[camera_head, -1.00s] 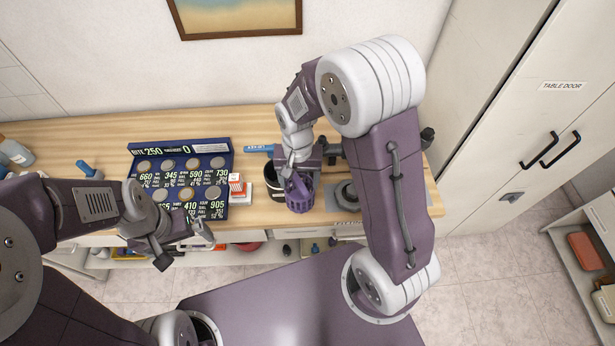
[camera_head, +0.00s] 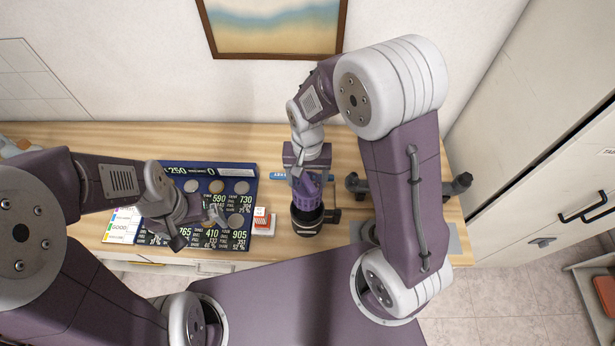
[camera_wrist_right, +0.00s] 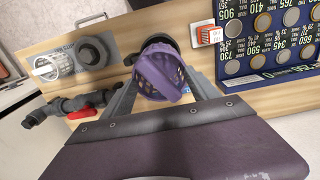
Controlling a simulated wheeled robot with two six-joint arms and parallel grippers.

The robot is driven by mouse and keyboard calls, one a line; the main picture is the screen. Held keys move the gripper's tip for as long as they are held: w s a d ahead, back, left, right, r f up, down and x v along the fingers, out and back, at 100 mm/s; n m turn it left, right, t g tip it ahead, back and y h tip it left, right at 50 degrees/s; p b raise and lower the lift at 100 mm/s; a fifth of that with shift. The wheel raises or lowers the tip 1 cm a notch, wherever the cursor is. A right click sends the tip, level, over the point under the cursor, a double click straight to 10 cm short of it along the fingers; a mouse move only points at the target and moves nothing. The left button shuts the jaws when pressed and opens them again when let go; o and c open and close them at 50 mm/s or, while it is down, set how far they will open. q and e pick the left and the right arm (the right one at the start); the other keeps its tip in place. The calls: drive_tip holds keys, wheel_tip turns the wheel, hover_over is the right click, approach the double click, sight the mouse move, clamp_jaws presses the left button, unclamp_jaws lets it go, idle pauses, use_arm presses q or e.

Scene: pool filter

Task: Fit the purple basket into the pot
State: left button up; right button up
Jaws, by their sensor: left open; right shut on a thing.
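The purple slotted basket (camera_head: 305,196) is held by my right gripper (camera_head: 304,177), which is shut on it. In the head view it overlaps the back of the dark pot (camera_head: 306,227), which stands upright near the table's front edge. In the right wrist view the basket (camera_wrist_right: 158,72) looks tilted between the fingers and hides most of the pot; only part of the dark rim (camera_wrist_right: 160,38) shows. I cannot tell whether the basket's lower end is inside the opening. My left gripper (camera_head: 197,228) is open and empty over the blue coin board.
The blue board with coins (camera_head: 245,172) lies left of the pot, with a small red-and-white box (camera_head: 262,218) between them. Dark pipe fittings (camera_wrist_right: 70,103), a red handle (camera_wrist_right: 80,113) and a grey plate with a clear-capped part (camera_wrist_right: 52,66) lie on the pot's other side.

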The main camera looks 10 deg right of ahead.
drive_tip(key=shift+w, duration=0.5)
drive_tip(key=shift+s+r, duration=0.25)
drive_tip(key=shift+s, duration=0.4)
drive_tip(key=shift+f, duration=0.2)
drive_tip(key=f+b, duration=0.2)
drive_tip(key=f, duration=0.1)
drive_tip(key=f+b, duration=0.1)
drive_tip(key=f, duration=0.1)
drive_tip(key=shift+w+b, duration=0.25)
drive_tip(key=shift+b, duration=0.1)
drive_tip(key=shift+s+f, duration=0.15)
drive_tip(key=shift+f, duration=0.1)
use_arm(q)
wheel_tip(320, 180, down, 4)
drive_tip(key=shift+r, duration=0.1)
drive_tip(key=shift+w, duration=0.1)
drive_tip(key=shift+r, duration=0.1)
drive_tip(key=shift+r, duration=0.1)
